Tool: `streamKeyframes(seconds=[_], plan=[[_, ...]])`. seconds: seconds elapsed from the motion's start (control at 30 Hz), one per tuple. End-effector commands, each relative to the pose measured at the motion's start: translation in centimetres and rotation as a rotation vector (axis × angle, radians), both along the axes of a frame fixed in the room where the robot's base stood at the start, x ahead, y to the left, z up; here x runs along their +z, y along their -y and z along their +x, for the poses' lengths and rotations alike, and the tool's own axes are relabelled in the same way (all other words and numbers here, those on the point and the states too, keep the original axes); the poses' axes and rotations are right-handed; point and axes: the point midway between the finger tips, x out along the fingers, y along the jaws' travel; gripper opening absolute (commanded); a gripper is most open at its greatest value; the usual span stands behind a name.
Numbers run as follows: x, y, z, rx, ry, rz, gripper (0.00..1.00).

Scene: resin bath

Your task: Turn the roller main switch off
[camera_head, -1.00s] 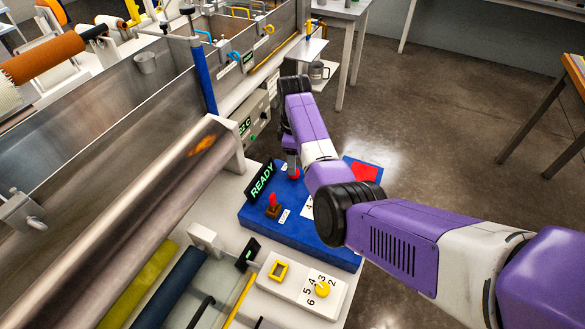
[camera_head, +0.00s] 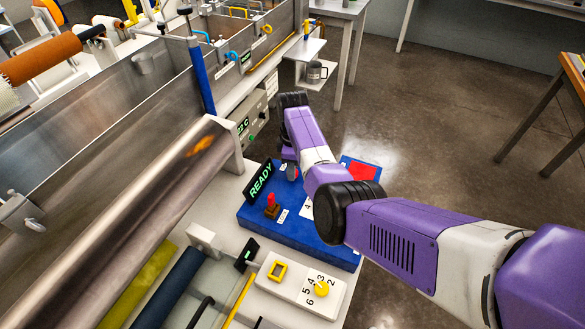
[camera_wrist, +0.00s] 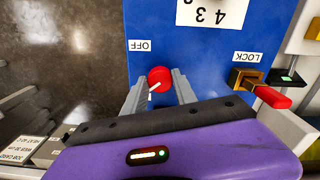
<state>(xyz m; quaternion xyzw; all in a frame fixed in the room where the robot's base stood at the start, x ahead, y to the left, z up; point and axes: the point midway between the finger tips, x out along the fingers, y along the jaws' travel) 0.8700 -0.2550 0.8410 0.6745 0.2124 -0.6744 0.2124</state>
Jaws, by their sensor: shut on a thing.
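A round red knob (camera_wrist: 160,78) with a white pointer mark sits on the blue control panel (camera_head: 300,227), beside an OFF label (camera_wrist: 139,46). I take it to be the roller main switch. My gripper (camera_wrist: 159,84) is shut on this knob, one grey finger on each side of it in the wrist view. In the head view my gripper (camera_head: 291,170) reaches down to the panel's far part and mostly hides the knob. The READY display (camera_head: 260,181) is lit green.
A red lever (camera_wrist: 270,95) on a brass base, labelled LOCK, stands near my gripper. A white box with a yellow dial (camera_head: 321,289) is in front of the panel. A long metal roller (camera_head: 150,210) and the bath lie to the left. Open floor is at right.

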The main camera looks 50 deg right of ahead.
Motion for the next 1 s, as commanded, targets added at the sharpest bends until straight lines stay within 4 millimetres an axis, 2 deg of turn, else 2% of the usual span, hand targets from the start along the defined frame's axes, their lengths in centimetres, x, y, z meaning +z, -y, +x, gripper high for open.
streamKeyframes(seconds=[0.23, 0.43, 1.0], plan=[[0.02, 0.0, -0.01, -0.023, 0.0, 0.0, 0.0], [0.05, 0.01, -0.02, -0.111, -0.001, -0.001, 0.0], [0.04, -0.04, -0.01, -0.622, -0.001, 0.0, 0.0]])
